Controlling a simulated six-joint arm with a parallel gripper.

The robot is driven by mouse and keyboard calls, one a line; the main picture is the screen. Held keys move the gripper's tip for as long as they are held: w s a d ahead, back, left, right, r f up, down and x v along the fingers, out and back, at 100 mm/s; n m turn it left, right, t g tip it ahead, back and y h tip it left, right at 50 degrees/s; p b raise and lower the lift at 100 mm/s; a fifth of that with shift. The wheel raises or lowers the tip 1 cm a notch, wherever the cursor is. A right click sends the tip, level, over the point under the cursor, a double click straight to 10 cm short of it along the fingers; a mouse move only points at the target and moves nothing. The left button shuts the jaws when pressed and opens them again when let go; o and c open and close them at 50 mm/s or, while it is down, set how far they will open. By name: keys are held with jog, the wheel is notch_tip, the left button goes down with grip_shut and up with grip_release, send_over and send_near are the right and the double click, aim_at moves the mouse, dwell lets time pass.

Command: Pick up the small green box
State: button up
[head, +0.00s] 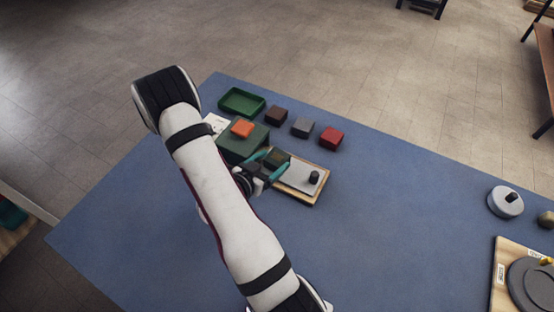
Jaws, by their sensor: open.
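A small dark green box (277,157) is at the left end of a wooden tray (315,201), beside a grey plate. My gripper (271,163), with teal fingers, is open at this box. One finger shows on its left side and one along its near side. The fingers and hand hide part of the box. I cannot tell whether the fingers touch it.
An orange block (243,128) sits on a larger green box (236,147) left of my gripper. An open green tray (236,109), brown (276,115), grey (302,127) and red (331,138) boxes stand behind. A black knob (314,177) rises from the grey plate (298,179). The table's middle right is clear.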

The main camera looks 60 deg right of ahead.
jog(key=c, duration=1)
